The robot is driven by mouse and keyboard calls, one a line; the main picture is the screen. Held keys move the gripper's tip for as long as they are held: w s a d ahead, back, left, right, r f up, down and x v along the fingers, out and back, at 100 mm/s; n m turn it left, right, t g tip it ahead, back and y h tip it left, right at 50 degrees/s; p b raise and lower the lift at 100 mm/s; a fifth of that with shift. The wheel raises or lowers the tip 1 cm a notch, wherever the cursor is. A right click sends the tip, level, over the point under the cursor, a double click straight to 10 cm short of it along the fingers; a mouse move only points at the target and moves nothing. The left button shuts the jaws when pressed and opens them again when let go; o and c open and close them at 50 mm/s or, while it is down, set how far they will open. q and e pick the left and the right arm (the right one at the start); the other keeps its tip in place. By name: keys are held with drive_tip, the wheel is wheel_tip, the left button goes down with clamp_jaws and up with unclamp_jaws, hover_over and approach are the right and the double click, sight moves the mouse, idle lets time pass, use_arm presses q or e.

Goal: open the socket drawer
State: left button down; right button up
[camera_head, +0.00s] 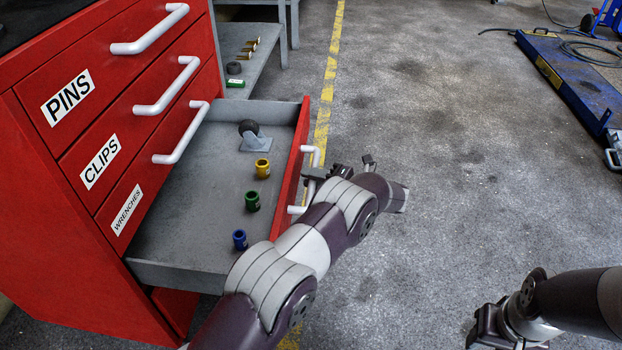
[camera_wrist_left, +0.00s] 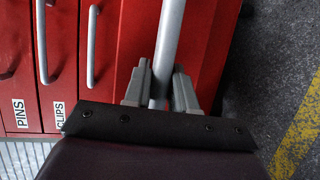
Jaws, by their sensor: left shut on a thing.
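The socket drawer (camera_head: 185,215) is the lowest drawer of the red cabinet and is pulled well out. Inside it are a yellow socket (camera_head: 263,168), a green socket (camera_head: 252,201), a blue socket (camera_head: 239,239) and a grey caster (camera_head: 254,137). My left gripper (camera_head: 314,178) is at the drawer's white handle (camera_head: 316,155), shut on it. In the left wrist view the handle (camera_wrist_left: 170,45) runs between the fingers (camera_wrist_left: 160,92). The front label of this drawer is hidden. My right gripper (camera_head: 482,330) is low at the right, far from the drawer; its fingertips are unclear.
Closed drawers labelled PINS (camera_head: 67,97), CLIPS (camera_head: 100,162) and WRENCHES (camera_head: 127,210) are above, with white handles. A grey shelf (camera_head: 262,62) with small parts stands behind. A blue lift (camera_head: 570,80) lies at the right. The floor between is clear.

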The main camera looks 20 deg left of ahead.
use_arm(q)
drive_tip(key=c, duration=1)
unclamp_jaws()
drive_tip(key=shift+d, duration=0.25)
drive_tip(key=p+v, duration=0.3)
drive_tip(key=v, duration=0.9)
drive_tip(key=shift+s, duration=0.1)
